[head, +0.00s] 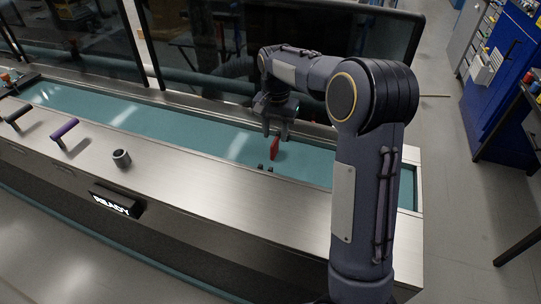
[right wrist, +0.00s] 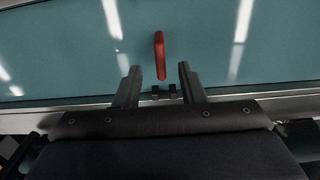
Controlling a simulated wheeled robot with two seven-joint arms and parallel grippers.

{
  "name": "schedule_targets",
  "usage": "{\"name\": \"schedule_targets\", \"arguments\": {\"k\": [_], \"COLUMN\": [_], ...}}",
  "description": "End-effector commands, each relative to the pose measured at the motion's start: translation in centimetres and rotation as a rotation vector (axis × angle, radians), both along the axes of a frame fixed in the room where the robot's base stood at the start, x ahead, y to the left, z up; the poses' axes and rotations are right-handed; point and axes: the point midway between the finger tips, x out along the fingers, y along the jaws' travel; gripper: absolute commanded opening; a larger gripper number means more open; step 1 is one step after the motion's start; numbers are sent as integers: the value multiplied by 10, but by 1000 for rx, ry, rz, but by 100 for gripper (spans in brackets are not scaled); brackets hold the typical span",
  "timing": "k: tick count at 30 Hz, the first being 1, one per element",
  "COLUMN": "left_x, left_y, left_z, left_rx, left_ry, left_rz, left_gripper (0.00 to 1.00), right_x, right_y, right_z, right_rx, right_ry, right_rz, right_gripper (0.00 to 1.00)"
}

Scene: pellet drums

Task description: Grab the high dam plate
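A red upright plate (head: 274,149) stands over the teal channel near its front edge. It is the only plate-like thing I make out, and no label shows on it. It also shows in the right wrist view (right wrist: 160,56), seen edge-on from above. My right gripper (head: 277,127) is open and points down above the channel, close to the red plate. In the right wrist view its two fingers (right wrist: 158,76) are apart, with the lower end of the red plate between their tips in the picture. Contact with either finger is not visible. My left gripper is not in view.
Two small dark blocks (right wrist: 164,92) sit on the channel's front edge beside the plate. A display (head: 113,203) reads READY. Dark glass panels stand behind.

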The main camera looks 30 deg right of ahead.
Motion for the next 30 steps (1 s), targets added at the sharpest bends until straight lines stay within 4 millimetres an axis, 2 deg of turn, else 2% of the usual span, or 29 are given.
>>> {"name": "schedule_targets", "arguments": {"k": [8, 16, 19, 25, 26, 30], "left_x": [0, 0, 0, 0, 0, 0], "left_y": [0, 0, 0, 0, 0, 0], "left_z": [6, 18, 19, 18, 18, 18], "left_rx": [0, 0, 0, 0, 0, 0], "left_ry": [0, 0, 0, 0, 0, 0], "left_rz": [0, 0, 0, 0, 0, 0], "left_gripper": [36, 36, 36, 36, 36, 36], "right_x": [0, 0, -1, 0, 0, 0], "right_y": [0, 1, 1, 1, 1, 1], "right_z": [-30, -68, -75, -77, -77, -76], "right_rx": [-2, -2, -2, -2, -2, -2], "right_ry": [6, 4, 4, 1, 1, 1], "right_rz": [-2, -2, -2, -2, -2, -2], "right_gripper": [36, 36, 36, 36, 35, 17]}}
